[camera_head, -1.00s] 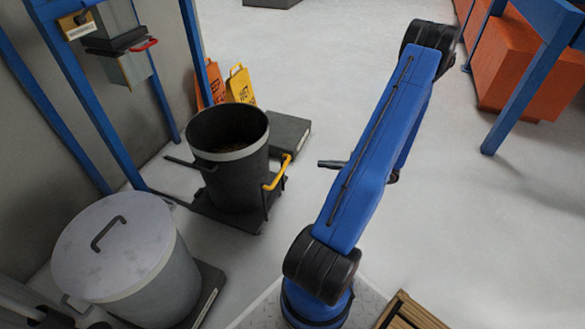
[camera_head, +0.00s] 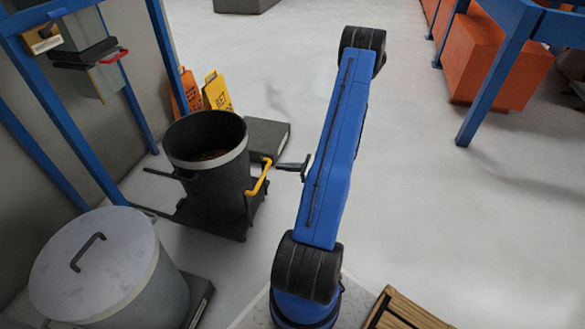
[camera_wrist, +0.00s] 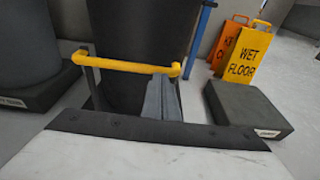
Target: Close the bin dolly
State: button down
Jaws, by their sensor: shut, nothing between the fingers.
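The bin dolly is a low dark platform (camera_head: 232,228) with a yellow handle (camera_head: 262,178), carrying a dark open bin (camera_head: 222,190) with contents inside. The dolly stands at the left in the head view, in front of a blue frame. The handle also crosses the wrist view (camera_wrist: 120,65). My gripper (camera_head: 282,166) is shut and empty, just right of the handle in the head view. In the wrist view its grey fingers (camera_wrist: 155,84) reach to the right part of the handle, close to its bar. I cannot tell whether they touch.
A grey lidded bin (camera_head: 100,265) stands at the lower left. Orange and yellow floor signs (camera_head: 217,91) and a low dark block (camera_head: 267,138) are behind the dolly. A wooden crate (camera_head: 395,312) is at the bottom. The floor on the right is open, up to orange bins (camera_head: 495,75).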

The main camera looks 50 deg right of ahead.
jog(key=x, duration=0.2)
jog(key=shift+w+a+f, duration=0.1)
jog(key=shift+w, duration=0.3)
jog(key=r+x, duration=0.3)
jog(key=x, duration=1.1)
jog(key=w+r+x, duration=0.1)
jog(key=r+x, duration=0.2)
jog(key=x, duration=1.2)
jog(key=r+x, duration=0.3)
jog(key=x, duration=1.2)
jog(key=shift+w+a+r, duration=0.1)
jog(key=shift+w+a, duration=0.35)
jog(key=shift+w, duration=0.1)
jog(key=shift+w+r, duration=0.15)
jog(key=shift+w, duration=0.05)
